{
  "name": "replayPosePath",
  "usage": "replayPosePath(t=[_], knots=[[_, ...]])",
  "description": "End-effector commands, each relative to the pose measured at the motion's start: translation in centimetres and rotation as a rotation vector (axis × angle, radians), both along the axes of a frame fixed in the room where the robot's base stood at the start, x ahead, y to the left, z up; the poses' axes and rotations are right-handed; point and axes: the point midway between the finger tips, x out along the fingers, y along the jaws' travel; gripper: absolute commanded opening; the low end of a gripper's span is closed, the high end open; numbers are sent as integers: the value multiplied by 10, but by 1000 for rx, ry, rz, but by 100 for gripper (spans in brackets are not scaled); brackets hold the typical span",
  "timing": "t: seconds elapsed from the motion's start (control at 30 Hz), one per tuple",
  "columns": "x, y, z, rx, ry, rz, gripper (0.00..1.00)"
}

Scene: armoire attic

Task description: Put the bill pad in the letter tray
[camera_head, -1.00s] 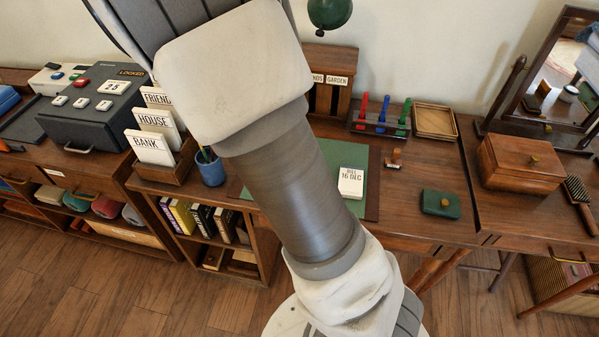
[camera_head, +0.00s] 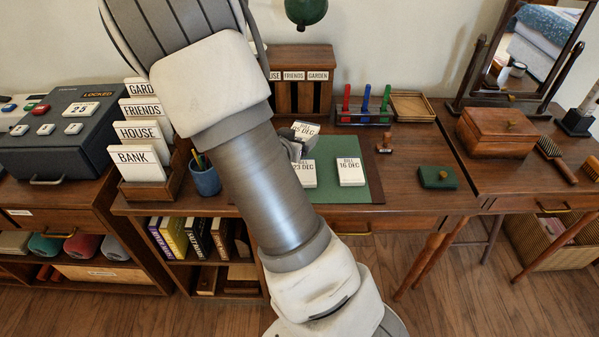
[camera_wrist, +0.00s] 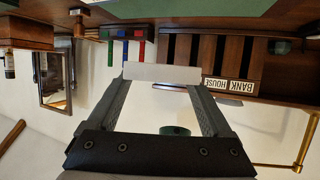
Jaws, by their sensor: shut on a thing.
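My gripper (camera_head: 297,139) is shut on a white bill pad (camera_head: 306,128) and holds it above the green desk mat (camera_head: 365,195). Its label ends in "DEC"; the day number is hard to read. In the wrist view the held pad (camera_wrist: 162,73) lies across my fingertips. Two more bill pads lie flat on the mat: one marked 23 DEC (camera_head: 305,175), partly behind my arm, and one marked 16 DEC (camera_head: 351,173). A shallow wooden tray (camera_head: 411,118), likely the letter tray, stands at the back right of the desk and looks empty.
A labelled pigeonhole rack (camera_head: 300,96) stands behind the mat. A holder with coloured stamps (camera_head: 364,117) is between rack and tray. A wooden stamp (camera_head: 384,143) and green box (camera_head: 438,177) lie right. A blue pencil cup (camera_head: 205,178) and card rack (camera_head: 150,190) stand left.

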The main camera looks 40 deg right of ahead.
Motion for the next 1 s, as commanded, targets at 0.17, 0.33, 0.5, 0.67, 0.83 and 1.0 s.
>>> replayPosePath(t=[0.17,0.33,0.5,0.67,0.83,1.0], knots=[[-5,-9,-8,-1,1,-29,27],[0,6,-20,0,2,-31,27],[13,42,-44,0,2,-28,27],[25,75,-65,1,1,-30,27],[32,95,-77,0,0,-33,27],[33,99,-86,-1,3,-35,27]])
